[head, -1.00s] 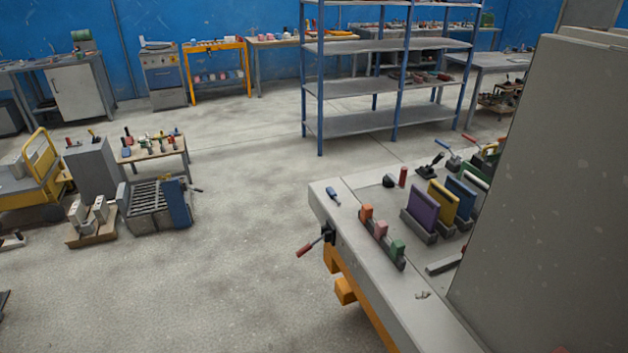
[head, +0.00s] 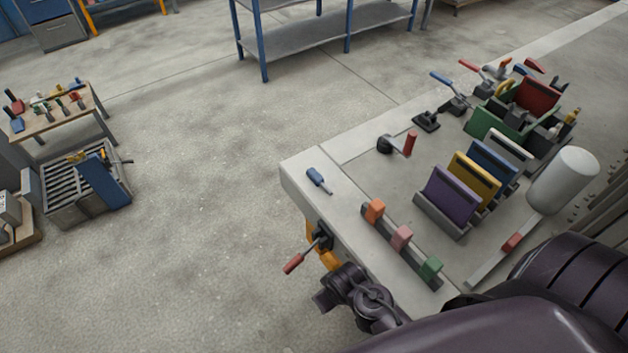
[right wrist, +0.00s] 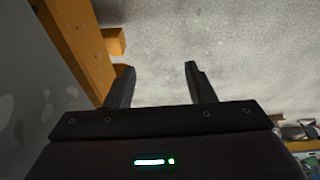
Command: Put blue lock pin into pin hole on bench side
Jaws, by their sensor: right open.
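The blue lock pin (head: 318,178) lies on the near left corner of the pale bench (head: 297,176) in the head view, its thin grey end pointing toward the lower right. No pin hole can be made out on the bench side. My right gripper is open and empty in the right wrist view (right wrist: 160,68). Its two dark fingers are apart over bare floor, beside the orange bench frame (right wrist: 78,38). My dark right arm crosses the lower right of the head view; the gripper cannot be clearly told there. My left gripper is not in view.
A red-handled lever (head: 294,262) juts from the bench side below the pin. Orange, pink and green blocks stand in a rail (head: 385,226). Purple, yellow and blue panels (head: 448,201) and a white cylinder (head: 563,180) stand further right.

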